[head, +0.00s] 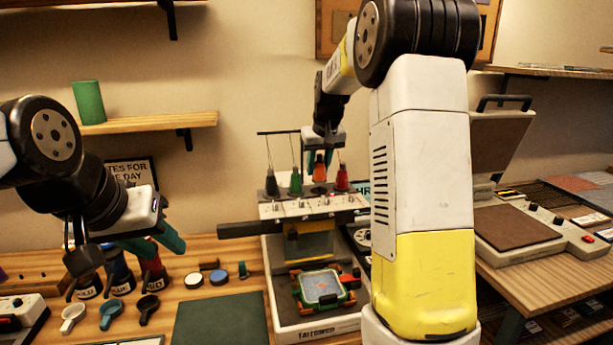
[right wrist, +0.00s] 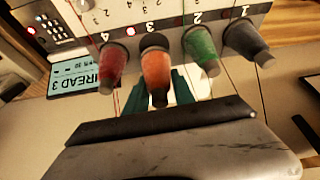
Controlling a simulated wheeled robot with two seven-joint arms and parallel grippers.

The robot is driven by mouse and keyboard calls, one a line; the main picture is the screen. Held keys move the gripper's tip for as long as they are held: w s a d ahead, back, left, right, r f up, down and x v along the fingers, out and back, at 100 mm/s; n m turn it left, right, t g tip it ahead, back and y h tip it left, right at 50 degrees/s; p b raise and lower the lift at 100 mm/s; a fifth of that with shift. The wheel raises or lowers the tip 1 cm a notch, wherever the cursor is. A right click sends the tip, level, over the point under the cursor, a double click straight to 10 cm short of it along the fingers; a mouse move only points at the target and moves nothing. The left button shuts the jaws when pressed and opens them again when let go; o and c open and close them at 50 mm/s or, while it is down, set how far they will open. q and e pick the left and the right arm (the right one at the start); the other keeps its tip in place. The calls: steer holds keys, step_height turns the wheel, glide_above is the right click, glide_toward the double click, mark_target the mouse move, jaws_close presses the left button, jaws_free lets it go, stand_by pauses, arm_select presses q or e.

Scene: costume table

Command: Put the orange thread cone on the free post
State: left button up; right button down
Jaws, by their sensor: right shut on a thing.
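The orange thread cone (head: 320,169) is held upright in my right gripper (head: 320,160), over the third place of the machine's thread rack. In the right wrist view the orange cone (right wrist: 157,72) sits between the teal fingers, in front of a dark round base (right wrist: 153,40) by the number 3. In the head view its bottom looks a little higher than the neighbouring cones' bottoms; the post itself is hidden. A red cone (head: 342,179), a green cone (head: 296,182) and a dark grey cone (head: 271,183) stand on the other places. My left gripper (head: 160,243) is open and empty at the left.
The thread machine (head: 310,208) has an overhead thread bar close to my right gripper. A hoop (head: 320,288) lies in front of it. A heat press (head: 510,225) is at the right. A dark green mat (head: 220,320) is clear.

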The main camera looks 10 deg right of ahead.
mark_target(318, 176)
steer(key=shift+f, duration=1.35)
steer(key=shift+f, duration=0.15)
steer(key=c, duration=1.1)
jaws_free()
steer(key=shift+o, duration=0.2)
